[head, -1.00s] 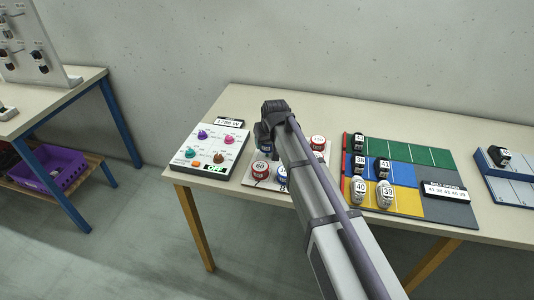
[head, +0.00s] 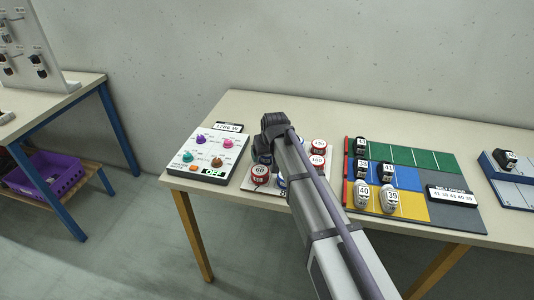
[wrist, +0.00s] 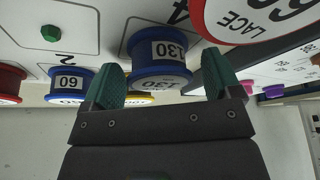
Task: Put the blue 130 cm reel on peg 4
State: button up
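A blue reel labelled 130 (wrist: 158,52) stands upright between my gripper's two green fingers in the wrist view, beside a printed 4 on the white board (wrist: 105,22). My gripper (wrist: 165,82) looks open around it; a gap shows at the right finger. I cannot tell whether the reel sits on a peg. In the head view my gripper (head: 264,150) is over the reel board's left side, and my arm hides the blue reel. A bare green peg (wrist: 48,33) shows near the printed 2.
A blue 60 reel (wrist: 68,82) and a large lace reel (wrist: 250,15) are close to the fingers. Red reels 60 (head: 260,174), 130 (head: 318,146) and 100 (head: 316,161) stand nearby. A knob panel (head: 207,155) is left; a coloured shoe board (head: 430,160) is right.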

jog(key=shift+r, duration=0.1)
jog(key=shift+r+p, duration=0.35)
jog(key=shift+p, duration=0.1)
jog(key=p+v, duration=1.1)
jog(key=v, duration=0.1)
jog(key=shift+s+r, duration=0.1)
jog(key=s+d+f+m+g+h, duration=0.1)
jog(key=s+d+m+g, duration=0.3)
jog(key=s+d, duration=1.5)
jog(key=s, duration=0.4)
jog(key=shift+f+m+h, duration=0.15)
jog(key=shift+m+h, duration=0.15)
jog(key=shift+h, duration=0.1)
